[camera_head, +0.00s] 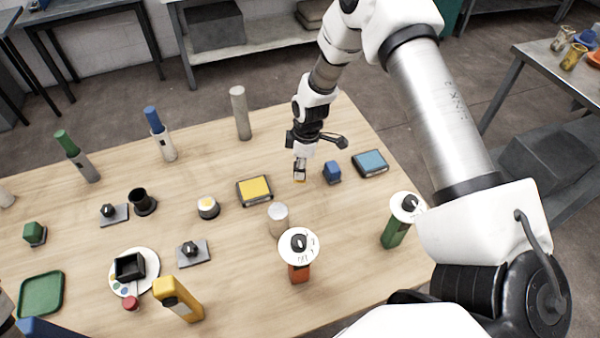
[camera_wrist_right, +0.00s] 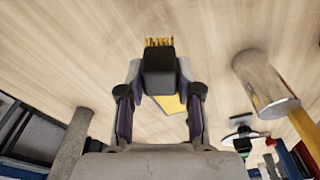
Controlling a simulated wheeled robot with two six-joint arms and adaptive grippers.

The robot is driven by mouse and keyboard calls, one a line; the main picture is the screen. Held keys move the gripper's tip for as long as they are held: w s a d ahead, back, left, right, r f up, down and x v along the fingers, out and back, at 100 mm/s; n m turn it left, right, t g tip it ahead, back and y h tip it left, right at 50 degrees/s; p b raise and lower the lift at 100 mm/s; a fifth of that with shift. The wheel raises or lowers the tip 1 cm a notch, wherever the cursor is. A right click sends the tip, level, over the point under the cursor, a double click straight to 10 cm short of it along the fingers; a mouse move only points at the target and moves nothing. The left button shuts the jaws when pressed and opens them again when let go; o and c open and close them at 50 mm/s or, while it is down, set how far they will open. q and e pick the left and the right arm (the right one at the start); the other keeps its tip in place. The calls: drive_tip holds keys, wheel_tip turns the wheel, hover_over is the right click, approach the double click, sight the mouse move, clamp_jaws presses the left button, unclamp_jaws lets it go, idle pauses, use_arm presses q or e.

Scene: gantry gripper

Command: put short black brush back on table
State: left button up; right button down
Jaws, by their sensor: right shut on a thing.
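My right gripper (camera_head: 300,170) comes down from the top of the head view, over the back right part of the table (camera_head: 335,230). It is shut on the short black brush (camera_wrist_right: 158,72), a dark block with yellow bristles, which shows between the fingers in the right wrist view. In the head view the brush is small and mostly hidden by the fingers. The bristles point away from the gripper, towards the wooden top. I cannot tell whether they touch it. My left gripper is not in view.
A yellow-topped block (camera_head: 254,190) lies left of the gripper; a small blue block (camera_head: 332,172) and a blue-topped block (camera_head: 370,163) lie right. A grey cylinder (camera_head: 278,219) stands nearer, and a tall one (camera_head: 240,112) farther back. Bare wood lies around the brush.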

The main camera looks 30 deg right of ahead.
drive_tip(key=f+b, duration=0.2)
drive_tip(key=shift+s+d+f, duration=0.1)
drive_tip(key=shift+s+f, duration=0.1)
drive_tip(key=shift+f, duration=0.5)
drive_tip(key=shift+w, duration=0.25)
drive_tip(key=shift+f, duration=0.1)
drive_tip(key=c, duration=0.8)
unclamp_jaws()
drive_tip(key=shift+s, duration=0.1)
